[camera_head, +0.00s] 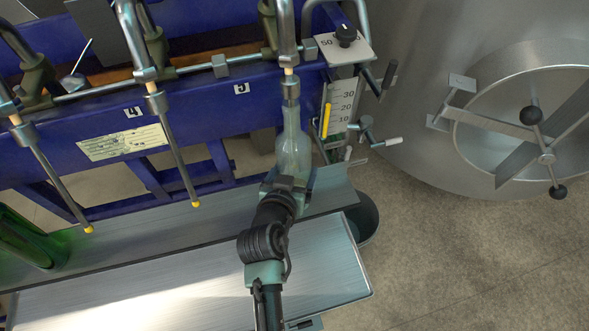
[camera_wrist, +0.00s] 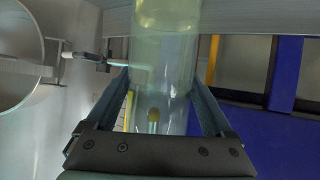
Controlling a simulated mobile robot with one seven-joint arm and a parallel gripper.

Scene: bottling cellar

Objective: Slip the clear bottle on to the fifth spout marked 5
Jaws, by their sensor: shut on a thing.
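The clear bottle (camera_head: 293,152) stands upright under the fifth spout (camera_head: 286,40), next to the label 5 (camera_head: 241,88). Its neck surrounds the spout's tube, with its mouth close to the grey collar (camera_head: 291,88). In the wrist view the bottle (camera_wrist: 165,60) fills the middle, and a dull yellowish tip (camera_wrist: 153,115) shows through the glass, seemingly inside. My gripper (camera_head: 288,184) is shut on the bottle's lower body from the front; its fingers also flank the bottle in the wrist view (camera_wrist: 163,108). Whether the base touches the shelf, I cannot tell.
Spout 4 (camera_head: 178,150) hangs empty to the left. A green bottle (camera_head: 22,240) stands at the far left. The metal shelf (camera_head: 150,232) runs below the spouts. A yellow-marked scale (camera_head: 341,105) and a small valve (camera_head: 370,130) are close right of the bottle. A steel tank stands right.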

